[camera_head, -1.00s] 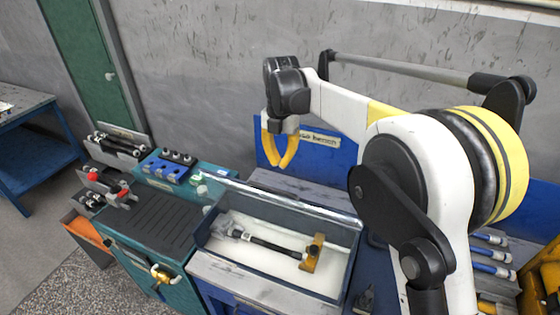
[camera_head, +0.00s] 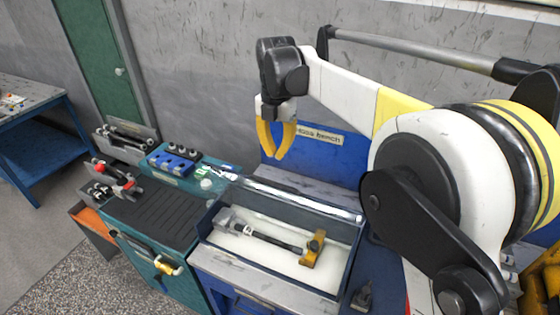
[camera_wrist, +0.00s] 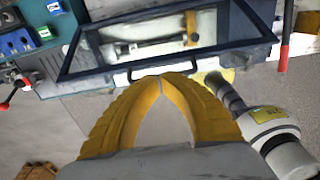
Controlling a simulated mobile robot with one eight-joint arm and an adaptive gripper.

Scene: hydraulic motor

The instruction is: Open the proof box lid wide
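The proof box (camera_head: 205,232) is a dark blue, open-looking tray on the bench, with a pale floor. It also shows in the wrist view (camera_wrist: 120,32). A grey, black and yellow part (camera_head: 275,240) lies in it. The lid's dark frame (camera_wrist: 100,76) spans the box in the wrist view, with a black bar handle (camera_wrist: 165,66) on its near edge. The lid's exact angle is hard to tell. My gripper (camera_head: 278,157) hangs high, toward the back of the box. Its yellow fingertips meet in the wrist view (camera_wrist: 162,79), just below the handle in the picture, with nothing visible between them.
A bright bar (camera_head: 300,197) runs along the box's back. A teal bench (camera_head: 150,215) with a blue block (camera_head: 172,164) and red-handled tools (camera_head: 118,180) stands at left. The grey wall (camera_head: 210,75) rises behind. Grey floor (camera_head: 60,265) is clear at lower left.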

